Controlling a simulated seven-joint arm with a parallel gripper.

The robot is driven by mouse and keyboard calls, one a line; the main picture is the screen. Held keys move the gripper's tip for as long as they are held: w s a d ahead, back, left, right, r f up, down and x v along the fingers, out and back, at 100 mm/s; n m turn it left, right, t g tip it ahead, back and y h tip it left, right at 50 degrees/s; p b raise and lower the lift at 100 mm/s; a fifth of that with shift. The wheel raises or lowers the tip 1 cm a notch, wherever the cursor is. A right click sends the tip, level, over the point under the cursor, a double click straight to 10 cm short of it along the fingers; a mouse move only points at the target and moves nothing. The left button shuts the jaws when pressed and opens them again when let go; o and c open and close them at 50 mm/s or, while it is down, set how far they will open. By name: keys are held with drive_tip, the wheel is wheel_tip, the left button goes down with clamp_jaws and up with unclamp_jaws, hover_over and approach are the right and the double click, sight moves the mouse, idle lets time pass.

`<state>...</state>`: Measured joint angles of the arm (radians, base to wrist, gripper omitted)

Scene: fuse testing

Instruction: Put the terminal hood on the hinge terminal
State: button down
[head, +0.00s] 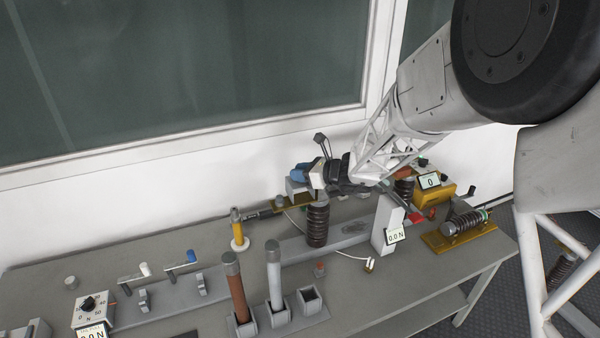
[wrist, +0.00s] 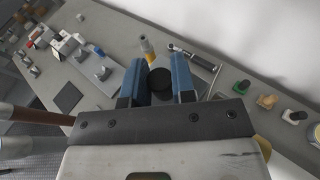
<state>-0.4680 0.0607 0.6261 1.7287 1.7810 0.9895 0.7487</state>
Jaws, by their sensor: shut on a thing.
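My gripper (head: 318,176) is over the back of the bench, just above a ribbed brown insulator post (head: 317,226). In the wrist view its two blue fingers (wrist: 160,82) stand on either side of a black round cap (wrist: 160,77), which looks like the terminal hood; the gripper is shut on it. The head view does not show the cap clearly. The gripper hides part of the post's top.
A yellow post (head: 237,230) stands left. Brown (head: 236,288) and white (head: 274,268) tubes stand upright in front. A wrench (wrist: 196,56) lies behind the fingers in the wrist view.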

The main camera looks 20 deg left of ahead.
drive_tip(key=shift+f, duration=0.45)
drive_tip(key=shift+f, duration=0.25)
drive_tip(key=c, duration=0.9)
unclamp_jaws()
drive_tip(key=shift+s+f, duration=0.1)
drive_tip(key=shift+f, duration=0.05)
drive_tip(key=shift+c, duration=0.2)
drive_tip(key=shift+f, duration=0.1)
drive_tip(key=shift+d, duration=0.1)
drive_tip(key=shift+r, duration=0.55)
drive_tip(key=r+v, duration=0.1)
drive_tip(key=v, duration=1.1)
